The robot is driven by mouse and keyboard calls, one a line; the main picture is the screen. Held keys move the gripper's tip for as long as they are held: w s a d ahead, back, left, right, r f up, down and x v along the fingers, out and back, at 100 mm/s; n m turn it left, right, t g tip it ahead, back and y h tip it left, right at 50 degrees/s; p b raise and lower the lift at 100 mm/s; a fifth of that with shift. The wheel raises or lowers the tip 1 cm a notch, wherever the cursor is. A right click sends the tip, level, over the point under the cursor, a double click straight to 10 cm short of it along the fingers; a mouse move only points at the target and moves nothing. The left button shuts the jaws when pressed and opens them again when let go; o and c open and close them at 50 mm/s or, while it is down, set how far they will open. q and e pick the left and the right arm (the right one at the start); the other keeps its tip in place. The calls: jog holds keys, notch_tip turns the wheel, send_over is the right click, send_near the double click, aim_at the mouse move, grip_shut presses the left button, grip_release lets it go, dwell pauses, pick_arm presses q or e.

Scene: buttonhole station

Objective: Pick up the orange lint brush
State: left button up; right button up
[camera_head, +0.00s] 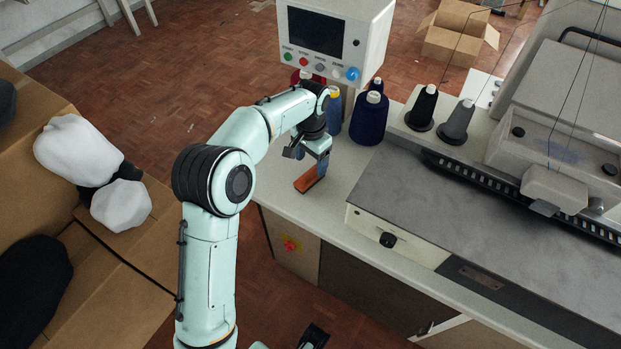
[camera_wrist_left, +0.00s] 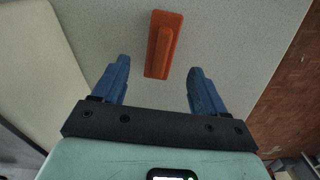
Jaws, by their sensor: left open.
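The orange lint brush (camera_head: 308,180) lies flat on the pale table top, close to its left edge. It also shows in the left wrist view (camera_wrist_left: 163,45), top centre, with its raised handle up. My left gripper (camera_head: 321,160) is above the table at the brush's far end, pointing down. In the left wrist view its two blue fingers (camera_wrist_left: 158,68) are spread wide with nothing between them. The brush appears just ahead of the fingertips, roughly centred between them. I do not make out my right gripper.
Blue thread cones (camera_head: 369,118) and a control panel box (camera_head: 335,40) stand behind the gripper. A grey machine bed (camera_head: 480,215) fills the table to the right, with black and grey cones (camera_head: 456,122) behind. Cardboard boxes (camera_head: 150,225) with white bundles stand at the left.

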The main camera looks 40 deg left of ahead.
aim_at(310, 171)
pick_arm(q)
jog(key=shift+s+f+b, duration=0.15)
jog(key=shift+f+b, duration=0.3)
jog(key=shift+f, duration=2.35)
jog(key=c, duration=1.2)
jog(key=shift+r, duration=0.15)
notch_tip(310, 171, up, 20)
jog(key=p, duration=0.4)
jog(key=shift+o, duration=1.3)
jog(key=shift+c, duration=0.4)
